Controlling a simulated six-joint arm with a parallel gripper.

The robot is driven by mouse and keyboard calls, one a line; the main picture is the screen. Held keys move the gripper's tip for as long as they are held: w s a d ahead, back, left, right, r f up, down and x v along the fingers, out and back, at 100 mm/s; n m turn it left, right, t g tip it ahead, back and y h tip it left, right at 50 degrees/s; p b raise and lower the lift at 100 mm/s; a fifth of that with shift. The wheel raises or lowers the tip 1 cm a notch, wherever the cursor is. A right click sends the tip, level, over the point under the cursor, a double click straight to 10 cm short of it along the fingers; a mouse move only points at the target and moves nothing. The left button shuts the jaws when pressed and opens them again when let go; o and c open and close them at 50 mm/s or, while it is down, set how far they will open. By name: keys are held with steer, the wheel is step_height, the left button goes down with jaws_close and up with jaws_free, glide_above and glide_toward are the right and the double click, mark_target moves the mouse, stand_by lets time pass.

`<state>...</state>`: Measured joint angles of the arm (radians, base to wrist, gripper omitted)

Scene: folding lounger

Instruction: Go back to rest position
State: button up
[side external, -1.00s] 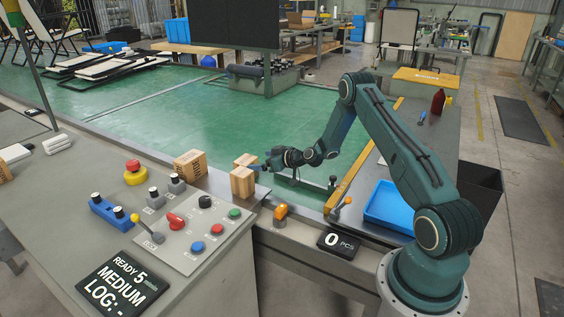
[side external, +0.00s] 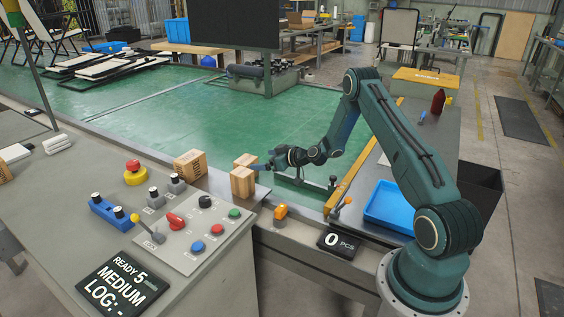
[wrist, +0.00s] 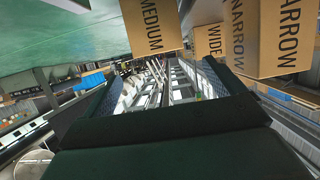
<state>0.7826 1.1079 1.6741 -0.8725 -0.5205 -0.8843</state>
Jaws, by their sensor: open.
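My gripper (side external: 262,166) is at the edge of the grey bench, just right of the wooden blocks. In the wrist view its two dark fingers (wrist: 162,72) stand apart with nothing between them. In that view a block marked MEDIUM (wrist: 150,24) hangs in the upper middle, beyond the fingers. A block marked WIDE (wrist: 209,40) and one marked NARROW (wrist: 262,35) are to its right. In the side view the blocks are a front one (side external: 242,183), one behind it (side external: 245,159) and one further left (side external: 189,165). I cannot tell whether the gripper touches a block.
A control panel (side external: 190,225) with buttons and levers is at the front left. The green surface (side external: 230,120) behind is largely clear.

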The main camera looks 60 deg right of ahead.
steer(key=s+a+r+n+g+y, duration=0.1)
steer(key=s+a+r+n+g, duration=0.15)
steer(key=a+r, duration=0.85)
steer(key=s+a+r+n+g+y, duration=0.1)
steer(key=s+a+r+g, duration=0.25)
steer(key=a+r, duration=0.75)
steer(key=s+a+r+h, duration=0.1)
steer(key=s+a+r, duration=0.2)
steer(key=s, duration=0.4)
steer(key=s+a+r, duration=0.2)
steer(key=s+r, duration=0.2)
steer(key=s, duration=0.2)
steer(key=s+a+f+m+g+h, duration=0.1)
steer(key=s+a+m+g, duration=0.1)
steer(key=s, duration=1.6)
steer(key=shift+s+a+m, duration=0.35)
steer(key=shift+a+m, duration=0.05)
steer(key=shift+m, duration=0.45)
steer(key=shift+f, duration=0.1)
